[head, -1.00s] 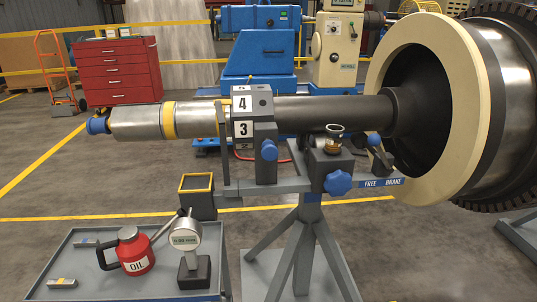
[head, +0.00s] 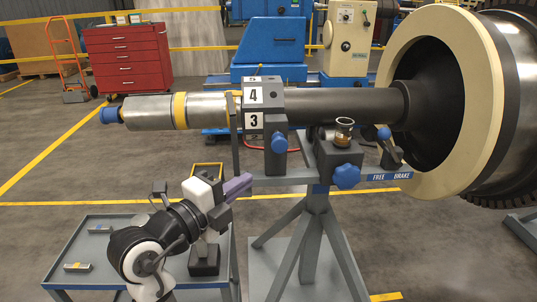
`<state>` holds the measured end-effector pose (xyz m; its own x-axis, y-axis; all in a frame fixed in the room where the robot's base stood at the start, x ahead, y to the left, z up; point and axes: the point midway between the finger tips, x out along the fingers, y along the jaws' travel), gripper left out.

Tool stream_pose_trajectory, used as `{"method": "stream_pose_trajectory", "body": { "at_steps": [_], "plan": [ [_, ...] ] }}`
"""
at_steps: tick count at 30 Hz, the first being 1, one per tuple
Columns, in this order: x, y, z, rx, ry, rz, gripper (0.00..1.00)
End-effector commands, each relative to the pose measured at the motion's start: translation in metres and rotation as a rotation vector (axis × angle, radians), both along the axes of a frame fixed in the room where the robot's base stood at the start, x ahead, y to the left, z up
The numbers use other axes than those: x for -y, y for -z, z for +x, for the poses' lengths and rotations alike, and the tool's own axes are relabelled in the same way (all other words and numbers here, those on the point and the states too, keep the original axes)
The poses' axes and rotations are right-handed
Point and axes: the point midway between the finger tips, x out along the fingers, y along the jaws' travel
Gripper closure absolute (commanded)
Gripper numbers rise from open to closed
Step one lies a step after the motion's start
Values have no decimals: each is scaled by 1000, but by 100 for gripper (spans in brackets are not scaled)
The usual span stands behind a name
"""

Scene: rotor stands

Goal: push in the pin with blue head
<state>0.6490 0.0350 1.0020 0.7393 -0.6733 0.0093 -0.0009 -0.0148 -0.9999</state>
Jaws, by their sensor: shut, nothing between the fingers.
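How deep the pin sits cannot be told. My gripper (head: 241,185) is shut and empty, above the grey cart and below and left of the blue head. Its fingers point right and slightly up, apart from the pin and block.
A blue star knob (head: 346,176) and a small cup (head: 344,131) are right of the pin. A blue-tipped lever (head: 386,138) stands near the FREE/BRAKE label. The grey cart (head: 80,240) and stand (head: 318,240) are below. My arm covers the oil can.

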Motion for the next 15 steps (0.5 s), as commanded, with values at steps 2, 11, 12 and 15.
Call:
{"method": "stream_pose_trajectory", "body": {
  "at_steps": [2,11,12,15],
  "plan": [
    [6,2,1,-1,18,18,100],
    [41,0,37,-3,21,16,100],
    [46,-1,44,-3,20,15,100],
    [61,-1,60,-2,18,15,100]
  ]
}}
